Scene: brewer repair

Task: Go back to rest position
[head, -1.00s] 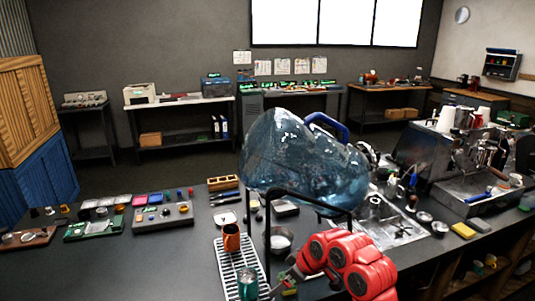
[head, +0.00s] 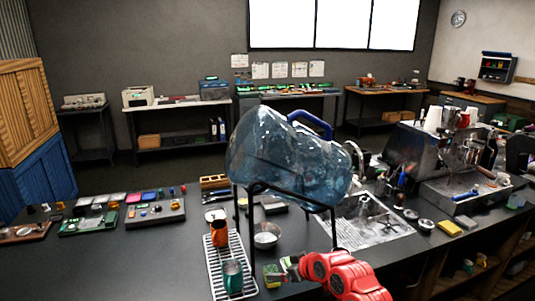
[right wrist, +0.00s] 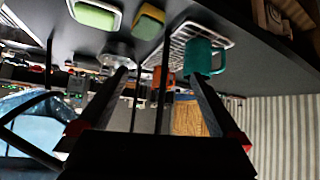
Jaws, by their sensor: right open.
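My right gripper (head: 283,270) is at the end of my red arm, low in the middle of the head view, above the dark counter (head: 130,262). In the right wrist view its two long fingers (right wrist: 157,75) stand wide apart. No object is held between them. A teal mug (head: 232,278) stands on a white wire rack (head: 214,268), just left of the gripper; it also shows in the right wrist view (right wrist: 203,55), beyond one finger. My left gripper is in neither view.
A large clear blue bottle (head: 285,155) lies tilted on a black wire stand (head: 236,215) just behind the gripper. An orange cup (head: 219,235) and a metal bowl (head: 267,240) stand close by. An espresso machine (head: 420,150) is at the right. The counter's front left is clear.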

